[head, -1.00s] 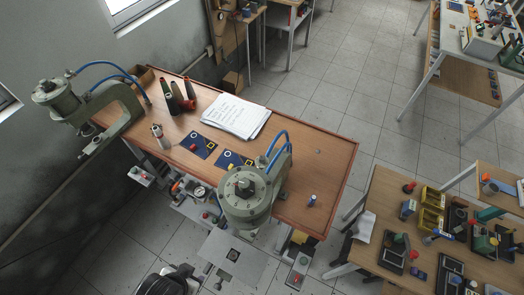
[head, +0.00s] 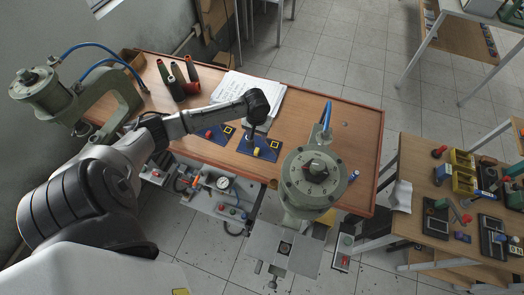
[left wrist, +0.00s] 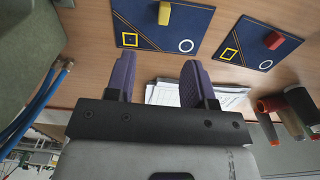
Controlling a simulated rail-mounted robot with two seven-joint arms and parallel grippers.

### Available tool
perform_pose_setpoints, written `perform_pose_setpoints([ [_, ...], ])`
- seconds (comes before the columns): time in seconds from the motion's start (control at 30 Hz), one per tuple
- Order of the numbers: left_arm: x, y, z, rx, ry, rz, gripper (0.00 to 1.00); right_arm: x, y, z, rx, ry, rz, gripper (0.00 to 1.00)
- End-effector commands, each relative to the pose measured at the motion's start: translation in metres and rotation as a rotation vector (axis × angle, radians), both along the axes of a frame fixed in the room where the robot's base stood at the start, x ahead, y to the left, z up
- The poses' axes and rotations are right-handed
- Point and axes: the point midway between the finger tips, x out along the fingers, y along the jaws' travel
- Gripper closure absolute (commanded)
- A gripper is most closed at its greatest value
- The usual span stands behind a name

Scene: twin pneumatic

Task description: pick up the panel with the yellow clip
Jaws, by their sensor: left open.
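The panel with the yellow clip (head: 272,150) is a dark blue rectangle lying flat on the wooden bench. Its yellow clip (head: 257,152) stands on it; in the left wrist view the panel (left wrist: 187,28) also bears a yellow square outline and a white ring, and the clip (left wrist: 164,13) is at the top edge. A similar panel with a red clip (left wrist: 262,50) lies beside it. My left gripper (left wrist: 158,70) is open and empty, above the bench; in the head view it (head: 256,134) is over the yellow-clip panel and partly covers it. My right gripper is out of view.
A paper stack (head: 290,104) lies behind the panels, and several dark and red cones (head: 178,82) stand to the left. A grey press (head: 312,180) stands close on the right, another (head: 38,85) at the far left.

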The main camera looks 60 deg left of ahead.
Motion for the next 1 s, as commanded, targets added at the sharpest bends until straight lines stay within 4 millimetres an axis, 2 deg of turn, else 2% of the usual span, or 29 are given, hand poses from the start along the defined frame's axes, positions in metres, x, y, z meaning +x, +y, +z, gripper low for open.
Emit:
perform_pose_setpoints([
  [0.1, 0.004, 0.013, -0.008, -0.002, 0.004, 0.05, 0.51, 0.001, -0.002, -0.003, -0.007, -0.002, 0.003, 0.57],
  [0.5, 0.005, 0.014, -0.069, -0.003, 0.003, 0.055, 0.51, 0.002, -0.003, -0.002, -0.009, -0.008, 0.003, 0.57],
  [0.77, 0.005, 0.014, -0.082, -0.001, 0.003, 0.052, 0.51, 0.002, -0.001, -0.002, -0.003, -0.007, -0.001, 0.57],
  [1.0, 0.003, 0.017, -0.11, -0.002, 0.004, 0.053, 0.51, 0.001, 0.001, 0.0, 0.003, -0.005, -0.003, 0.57],
])
